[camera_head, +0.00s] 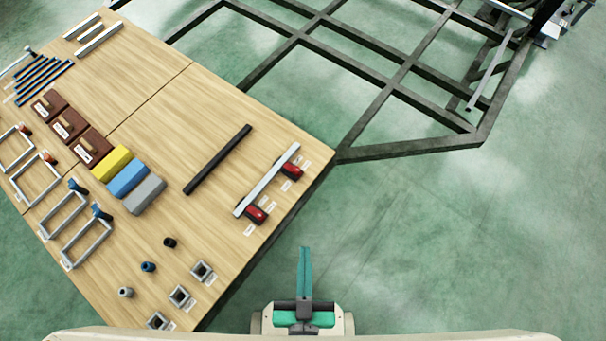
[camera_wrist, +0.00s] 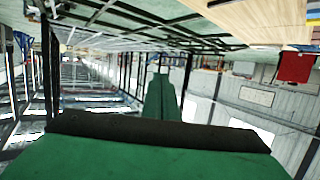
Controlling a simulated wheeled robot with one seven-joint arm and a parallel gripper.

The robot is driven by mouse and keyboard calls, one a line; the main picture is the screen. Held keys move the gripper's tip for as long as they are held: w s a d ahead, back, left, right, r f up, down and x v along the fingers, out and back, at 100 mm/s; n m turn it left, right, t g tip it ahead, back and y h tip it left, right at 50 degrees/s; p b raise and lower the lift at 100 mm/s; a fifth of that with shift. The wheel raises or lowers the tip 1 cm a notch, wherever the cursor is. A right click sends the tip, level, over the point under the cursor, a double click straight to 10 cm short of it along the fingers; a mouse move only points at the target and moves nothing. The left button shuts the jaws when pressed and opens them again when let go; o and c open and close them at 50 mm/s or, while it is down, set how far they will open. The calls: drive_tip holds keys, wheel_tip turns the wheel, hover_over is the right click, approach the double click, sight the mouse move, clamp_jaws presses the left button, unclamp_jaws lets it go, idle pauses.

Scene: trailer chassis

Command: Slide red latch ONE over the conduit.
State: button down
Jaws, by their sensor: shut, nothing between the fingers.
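Two red latches lie at the right side of the wooden table in the head view: one upper red latch (camera_head: 291,170) and one lower red latch (camera_head: 256,214). Both sit against a long pale conduit bar (camera_head: 268,181), with small white labels beside them. The label text is too small to read, so I cannot tell which latch is ONE. My gripper (camera_head: 304,252) is shut and empty, off the table's edge and below the latches in the picture. Its green fingers also show in the wrist view (camera_wrist: 160,88), pressed together. The latches do not show clearly in the wrist view.
The wooden table (camera_head: 215,130) also holds a black bar (camera_head: 218,159), yellow, blue and grey blocks (camera_head: 128,180), square frames (camera_head: 62,216) and small cylinders (camera_head: 148,267). A dark chassis frame (camera_head: 410,152) lies beyond. Green floor right of the table is free.

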drive_tip(key=w+d+f+m+g, duration=0.2)
drive_tip(key=w+f, duration=0.3)
drive_tip(key=f, duration=0.5)
drive_tip(key=w+d+f+m+g+y, duration=0.1)
drive_tip(key=w+d+f+m+g, duration=0.2)
drive_tip(key=w+f, duration=0.5)
drive_tip(key=w+d+f+m+g, duration=0.2)
drive_tip(key=w+f, duration=0.1)
drive_tip(key=f, duration=0.9)
drive_tip(key=w+d+r+m+g+y, duration=0.1)
drive_tip(key=w+y, duration=0.4)
drive_tip(key=w, duration=0.7)
drive_tip(key=shift+w+r+m+y, duration=0.3)
drive_tip(key=shift+w+r+m, duration=0.05)
drive_tip(key=shift+r+m, duration=0.15)
drive_tip(key=shift+a, duration=0.1)
